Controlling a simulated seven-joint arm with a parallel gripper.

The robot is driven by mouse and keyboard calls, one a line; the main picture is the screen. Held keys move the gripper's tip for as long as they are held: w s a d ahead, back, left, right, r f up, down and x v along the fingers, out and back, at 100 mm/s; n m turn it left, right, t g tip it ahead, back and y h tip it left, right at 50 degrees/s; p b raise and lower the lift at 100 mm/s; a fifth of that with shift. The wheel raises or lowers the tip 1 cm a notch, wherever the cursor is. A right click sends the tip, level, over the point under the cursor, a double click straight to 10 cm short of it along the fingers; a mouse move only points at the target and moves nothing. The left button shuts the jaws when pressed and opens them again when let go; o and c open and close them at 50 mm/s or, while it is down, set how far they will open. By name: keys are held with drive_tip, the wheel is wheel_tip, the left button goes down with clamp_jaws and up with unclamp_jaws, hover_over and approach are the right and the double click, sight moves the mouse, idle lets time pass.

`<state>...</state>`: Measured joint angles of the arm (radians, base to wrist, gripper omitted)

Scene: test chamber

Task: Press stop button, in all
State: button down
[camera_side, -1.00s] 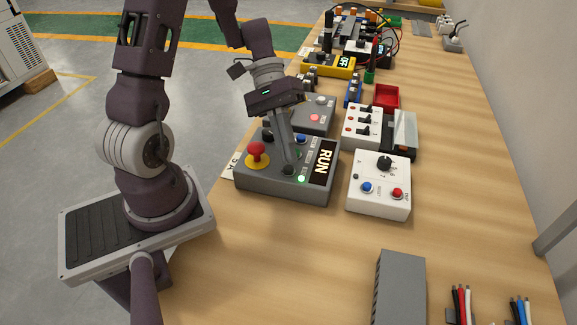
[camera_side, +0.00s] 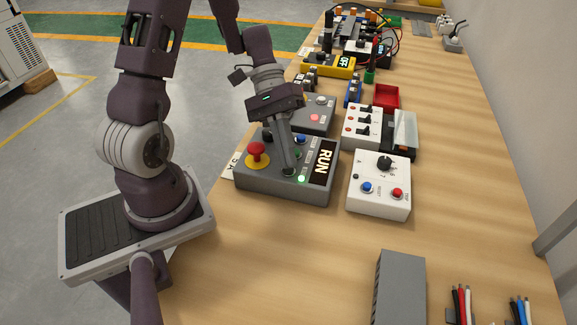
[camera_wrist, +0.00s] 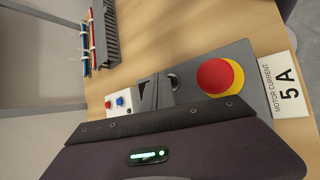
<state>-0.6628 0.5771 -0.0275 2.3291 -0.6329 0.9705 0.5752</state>
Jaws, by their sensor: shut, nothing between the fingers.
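A grey control box (camera_side: 265,190) has a display (camera_side: 321,163) reading RUN and a lit green lamp (camera_side: 301,179). A red mushroom button (camera_side: 257,149) on a yellow ring sits at its left; it also shows in the wrist view (camera_wrist: 217,74). My gripper (camera_side: 290,170) is shut and empty, pointing down with its tips at a dark button near the box's front edge. The tips largely hide that button, so I cannot tell whether it is pressed. A round black control (camera_wrist: 173,82) shows on the box in the wrist view.
A white box (camera_side: 379,197) with a black knob and blue and red buttons stands right of the grey box. Behind are a smaller grey box (camera_side: 319,122), a switch box (camera_side: 362,139) and a red tray (camera_side: 387,97).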

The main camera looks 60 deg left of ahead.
drive_tip(key=shift+f, duration=0.2)
idle(0.5)
drive_tip(key=shift+r, duration=0.9)
drive_tip(key=shift+r, duration=0.15)
drive_tip(key=shift+r, duration=2.35)
drive_tip(key=s+d+r+m+t+y, duration=0.3)
drive_tip(key=s+r+m+t+y, duration=0.4)
drive_tip(key=s+r+y, duration=0.2)
drive_tip(key=shift+s+d+r, duration=0.35)
drive_tip(key=shift+s, duration=0.2)
